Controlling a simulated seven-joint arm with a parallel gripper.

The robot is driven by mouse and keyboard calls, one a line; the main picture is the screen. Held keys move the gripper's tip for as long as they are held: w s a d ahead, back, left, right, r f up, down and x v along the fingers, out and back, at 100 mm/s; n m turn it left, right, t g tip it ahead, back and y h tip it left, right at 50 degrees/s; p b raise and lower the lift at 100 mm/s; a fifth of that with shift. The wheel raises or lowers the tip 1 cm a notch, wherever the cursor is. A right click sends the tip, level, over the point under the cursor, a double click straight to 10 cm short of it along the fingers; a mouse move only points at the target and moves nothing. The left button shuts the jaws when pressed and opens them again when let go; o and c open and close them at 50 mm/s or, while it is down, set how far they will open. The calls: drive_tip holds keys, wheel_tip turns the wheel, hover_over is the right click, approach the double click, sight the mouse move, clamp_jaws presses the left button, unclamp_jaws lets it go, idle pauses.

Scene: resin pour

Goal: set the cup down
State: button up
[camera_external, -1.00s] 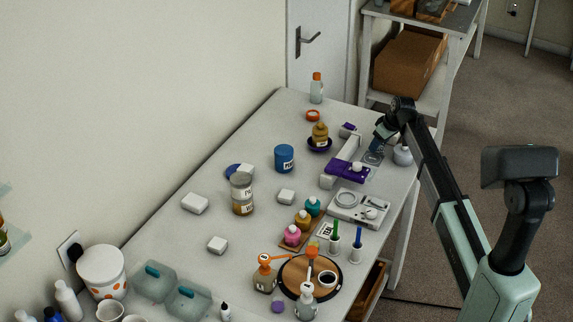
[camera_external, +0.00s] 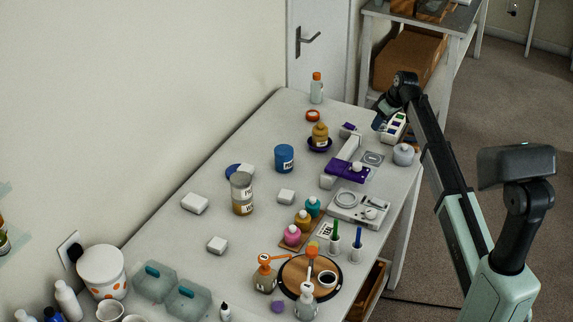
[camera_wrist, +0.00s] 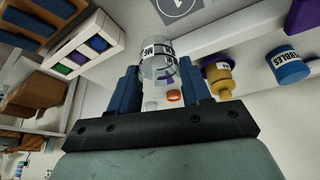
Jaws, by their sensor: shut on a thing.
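My gripper (camera_wrist: 160,85) is shut on a clear cup (camera_wrist: 158,60) with a dark-lettered label, which sits between its two blue fingers in the wrist view. A grey square pad (camera_external: 373,158) with a ring mark lies bare on the table, nearer the camera than the gripper. It also shows at the top of the wrist view (camera_wrist: 178,8), apart from the cup.
A tan bottle (camera_external: 320,135) and blue jar (camera_external: 284,158) stand left.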

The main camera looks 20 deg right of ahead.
drive_tip(key=shift+r, duration=0.4)
drive_tip(key=shift+a, duration=0.15)
drive_tip(key=s+a+n+g+y, duration=0.1)
drive_tip(key=s+a+n, duration=0.3)
drive_tip(key=a, duration=1.1)
drive_tip(key=s+a+n+g+y, duration=0.15)
drive_tip(key=s+a, duration=0.55)
drive_tip(key=a, duration=0.8)
drive_tip(key=s+a+n+g, duration=0.2)
drive_tip(key=s+a+n, duration=0.5)
drive_tip(key=s+a, duration=1.5)
drive_tip(key=shift+t, duration=0.25)
drive_tip(key=shift+w+f, duration=0.15)
drive_tip(key=shift+f, duration=2.3)
drive_tip(key=shift+w+f, duration=0.1)
drive_tip(key=shift+f, duration=2.35)
drive_tip(key=shift+f, duration=0.15)
drive_tip(key=o, duration=1)
